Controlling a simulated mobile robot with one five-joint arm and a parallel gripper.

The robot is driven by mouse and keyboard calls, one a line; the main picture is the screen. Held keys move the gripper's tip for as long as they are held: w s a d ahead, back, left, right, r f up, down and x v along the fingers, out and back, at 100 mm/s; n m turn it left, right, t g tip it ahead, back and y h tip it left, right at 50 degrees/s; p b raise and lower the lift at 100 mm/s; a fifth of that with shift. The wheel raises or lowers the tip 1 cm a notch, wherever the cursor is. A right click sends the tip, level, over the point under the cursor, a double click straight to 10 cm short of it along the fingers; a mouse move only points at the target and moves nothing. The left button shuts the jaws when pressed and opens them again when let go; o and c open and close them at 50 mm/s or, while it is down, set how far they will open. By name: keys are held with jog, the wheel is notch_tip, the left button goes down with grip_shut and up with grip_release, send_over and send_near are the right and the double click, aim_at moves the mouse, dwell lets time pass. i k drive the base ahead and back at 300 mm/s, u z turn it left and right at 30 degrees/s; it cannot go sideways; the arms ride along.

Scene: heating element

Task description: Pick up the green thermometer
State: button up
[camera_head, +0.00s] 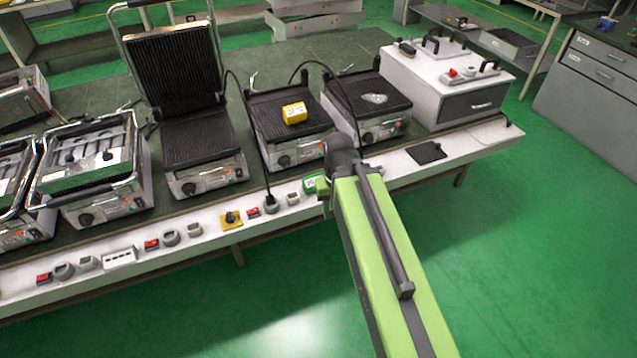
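A small green box-like thing with a pale marking (311,184) shows at the front panel of the bench, just left of my arm. It may be the green thermometer, but it is too small to be sure. My arm partly covers that spot. My green arm reaches from the bottom right up to the bench edge and ends in a dark rounded joint. I see no gripper fingers, so I cannot see whether anything is held.
A yellow box (295,113) lies on a ridged hot plate (268,101). Another hot plate (375,88) stands to its right, with a black cable between. An open press grill (190,110) stands left. A white cabinet (440,75) is at right. Green floor is clear in front.

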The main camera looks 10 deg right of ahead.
aim_at(308, 182)
jog(key=u, duration=0.5)
jog(key=i, duration=1)
jog(key=u, duration=1.1)
